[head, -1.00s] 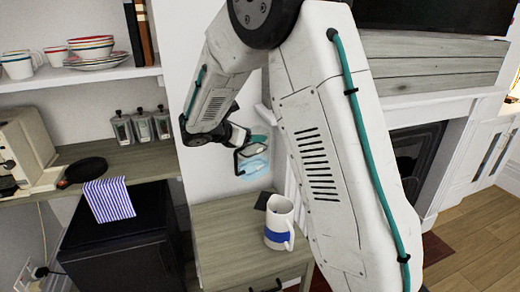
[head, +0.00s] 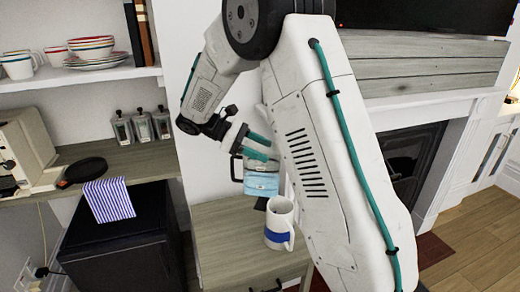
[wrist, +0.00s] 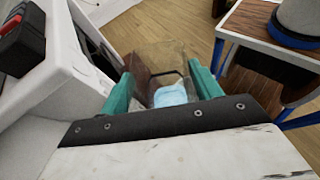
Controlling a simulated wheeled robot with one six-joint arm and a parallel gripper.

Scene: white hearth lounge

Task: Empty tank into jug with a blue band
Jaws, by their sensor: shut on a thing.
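The tank (head: 262,184) is a clear box with a dark handle and light blue water inside. My gripper (head: 258,149) has teal fingers shut on the tank and holds it up in the air. In the wrist view the tank (wrist: 168,94) sits between the two fingers (wrist: 162,88). The white jug (head: 279,224) with a blue band stands upright on a wooden cabinet top (head: 222,232). The tank is just above and slightly left of the jug in the head view, apart from it.
A dark flat object (head: 261,203) lies behind the jug. A black fridge (head: 120,235) with a striped towel (head: 108,198) stands to the left. A counter holds a coffee machine (head: 25,150) and several canisters. A fireplace (head: 412,160) is at the right.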

